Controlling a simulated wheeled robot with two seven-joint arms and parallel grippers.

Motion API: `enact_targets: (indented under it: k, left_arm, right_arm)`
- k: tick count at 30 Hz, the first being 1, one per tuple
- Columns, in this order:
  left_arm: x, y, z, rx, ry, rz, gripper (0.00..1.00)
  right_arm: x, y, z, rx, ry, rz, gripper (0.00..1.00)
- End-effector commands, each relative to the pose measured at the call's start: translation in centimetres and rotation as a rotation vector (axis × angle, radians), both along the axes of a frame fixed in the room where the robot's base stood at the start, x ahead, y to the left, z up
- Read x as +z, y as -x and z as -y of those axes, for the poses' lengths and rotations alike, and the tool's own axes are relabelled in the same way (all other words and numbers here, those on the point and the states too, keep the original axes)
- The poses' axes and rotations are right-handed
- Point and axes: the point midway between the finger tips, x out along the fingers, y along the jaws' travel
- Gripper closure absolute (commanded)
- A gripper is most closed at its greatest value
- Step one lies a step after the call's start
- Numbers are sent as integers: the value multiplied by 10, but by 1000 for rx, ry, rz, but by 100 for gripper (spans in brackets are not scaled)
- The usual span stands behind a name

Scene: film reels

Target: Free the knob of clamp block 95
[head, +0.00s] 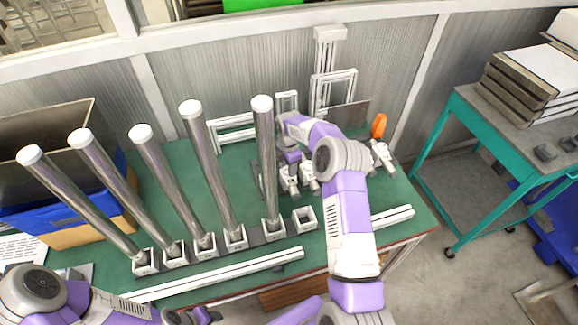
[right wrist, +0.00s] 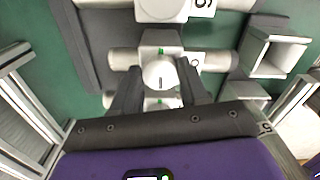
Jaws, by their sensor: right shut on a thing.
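In the right wrist view a round white knob (right wrist: 160,74) with a green mark sits on a pale clamp block (right wrist: 160,44). A label beside it shows only part of a number, seemingly a 9, so I cannot read it fully as 95. My right gripper (right wrist: 160,88) has its two dark fingers on either side of the knob, shut on it. In the head view my right gripper (head: 291,170) points down among small white clamp blocks (head: 308,176) on the green table, and the knob is hidden. My left gripper (head: 190,316) shows partly at the bottom edge.
Several tall metal tubes with white caps (head: 262,104) stand in square sockets left of my right arm. White profile bars (head: 230,272) lie along the table front. An orange handle (head: 379,126) stands at the right. A teal cart (head: 455,110) is beyond the table's right edge.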

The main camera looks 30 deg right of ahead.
Motion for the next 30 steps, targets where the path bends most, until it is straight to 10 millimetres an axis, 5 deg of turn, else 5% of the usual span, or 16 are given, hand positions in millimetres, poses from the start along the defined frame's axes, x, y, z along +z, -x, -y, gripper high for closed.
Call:
enact_targets:
  k: [13, 14, 18, 30]
  left_arm:
    - [0, 0, 0, 0, 0, 0, 57]
    - [0, 0, 0, 0, 0, 0, 57]
    - [0, 0, 0, 0, 0, 0, 57]
    - [1, 0, 0, 0, 0, 0, 57]
  right_arm:
    - [0, 0, 0, 13, 1, 1, 87]
    - [0, 0, 0, 13, 1, 1, 53]
    - [0, 0, 0, 12, 1, 1, 32]
    - [10, 0, 0, 11, 1, 2, 31]
